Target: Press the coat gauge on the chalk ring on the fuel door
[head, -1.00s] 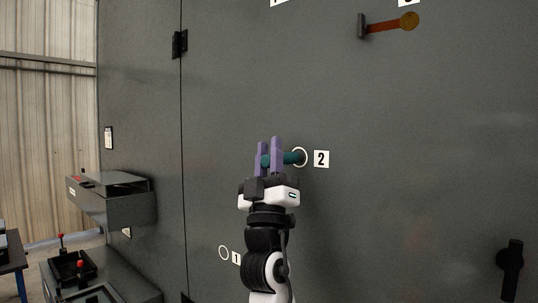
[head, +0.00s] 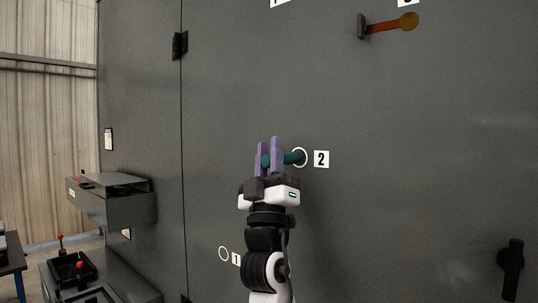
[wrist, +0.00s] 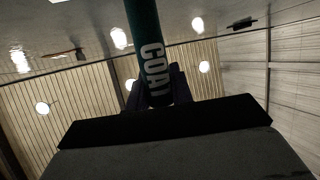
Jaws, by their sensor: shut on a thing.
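The coat gauge (head: 290,158) is a dark teal cylinder. My gripper (head: 270,157), with purple fingers, is shut on it in the head view. Its right end is at the white chalk ring (head: 304,151) beside the label 2 (head: 321,159) on the large grey panel (head: 400,180). I cannot tell whether the tip touches the surface. In the wrist view the gauge (wrist: 147,45) shows the letters COAT and runs up out of the frame; its far end is not visible there.
Another chalk ring (head: 223,254) with label 1 (head: 236,260) is lower left. An orange-tipped lever (head: 392,24) is at the upper right and a black handle (head: 511,268) at the lower right. A grey box (head: 118,207) juts out at left. The panel around the gauge is clear.

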